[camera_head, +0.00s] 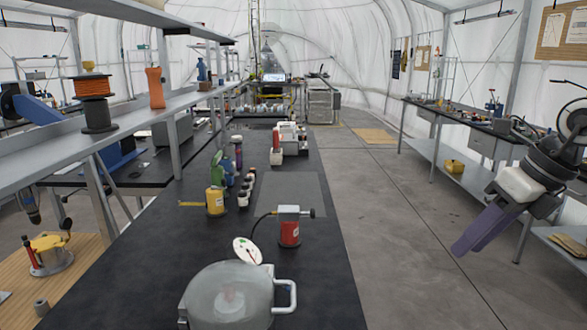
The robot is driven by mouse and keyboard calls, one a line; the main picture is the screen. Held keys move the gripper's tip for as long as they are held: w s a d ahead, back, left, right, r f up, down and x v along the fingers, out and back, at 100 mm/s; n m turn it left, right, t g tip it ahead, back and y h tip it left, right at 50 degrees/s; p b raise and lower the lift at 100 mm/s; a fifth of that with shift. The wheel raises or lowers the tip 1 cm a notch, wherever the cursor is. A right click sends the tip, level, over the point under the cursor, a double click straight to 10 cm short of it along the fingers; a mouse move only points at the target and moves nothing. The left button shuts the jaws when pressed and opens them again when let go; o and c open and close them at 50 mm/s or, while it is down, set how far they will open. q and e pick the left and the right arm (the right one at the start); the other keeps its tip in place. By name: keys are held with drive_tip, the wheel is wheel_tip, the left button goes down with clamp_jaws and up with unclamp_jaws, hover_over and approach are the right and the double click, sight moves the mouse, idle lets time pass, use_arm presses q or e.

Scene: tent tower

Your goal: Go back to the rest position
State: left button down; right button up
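My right gripper (474,238) hangs at the right of the head view, with purple fingers pointing down and left. It is in the air over the aisle, apart from the tables. The two fingers overlap from this angle, so I cannot tell whether a gap lies between them. I see nothing hanging from them. My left gripper is not in view.
A shelf (40,165) overhangs left. A side table (470,125) stands right. The aisle floor (400,220) is clear.

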drive_tip(key=s+a+f+m+t+y, duration=0.3)
drive_tip(key=a+f+m+y, duration=0.4)
drive_tip(key=a+f+y, duration=0.65)
drive_tip(key=s+d+f+m+t+h, duration=0.3)
drive_tip(key=d+f+m+t+h, duration=0.55)
drive_tip(key=f+m, duration=0.65)
drive_tip(key=s+d+f+m+g+h, duration=0.4)
drive_tip(key=s+d+f, duration=0.2)
drive_tip(key=s+f, duration=0.25)
drive_tip(key=s+d+f+m+g+h, duration=0.3)
drive_tip(key=s+d+f+m+h, duration=0.25)
drive_tip(key=s, duration=0.45)
drive_tip(key=s+a+f+m+y, duration=0.1)
drive_tip(key=a+f+m+y, duration=0.15)
drive_tip(key=a, duration=0.75)
drive_tip(key=a+f+m+y, duration=0.1)
drive_tip(key=a+m, duration=0.3)
drive_tip(key=a, duration=0.6)
wheel_tip(320, 180, down, 6)
drive_tip(key=a+b, duration=0.1)
drive_tip(key=b, duration=0.8)
drive_tip(key=shift+w+a+f+m+t, duration=0.15)
drive_tip(key=shift+w+a+m+t, duration=0.1)
drive_tip(key=shift+a+m+t, duration=0.15)
